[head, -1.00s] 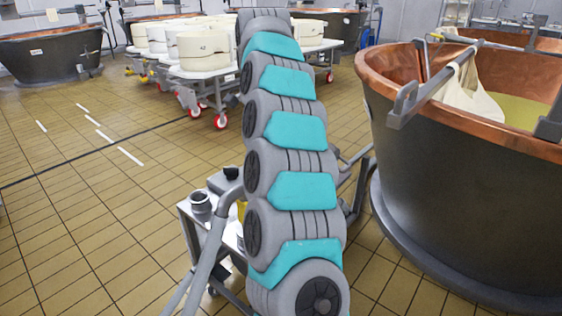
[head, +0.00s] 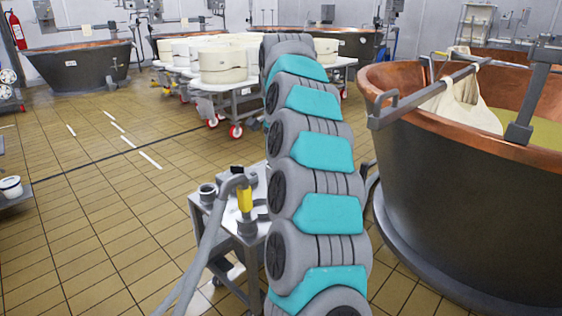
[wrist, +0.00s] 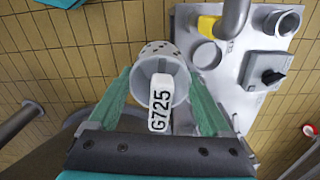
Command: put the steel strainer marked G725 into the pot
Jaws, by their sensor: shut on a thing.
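The steel strainer (wrist: 150,65), a grey perforated cup, shows in the wrist view. Its white tag (wrist: 160,105) reads G725 and faces the camera. My gripper (wrist: 158,76) is shut on it, with one green finger on each side. The strainer is held above the floor, beside a steel cart top. In the head view my own arm hides the gripper and strainer. I cannot tell for sure which thing is the pot; a small white container with a dark rim (head: 11,187) stands at the left edge of the head view.
The steel cart (head: 203,213) with a pipe and yellow fitting stands just left of my arm; its top (wrist: 240,75) is at the right in the wrist view. A large copper-rimmed vat (head: 450,190) stands close on the right. White moulds (head: 222,62) are behind. Floor at left is open.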

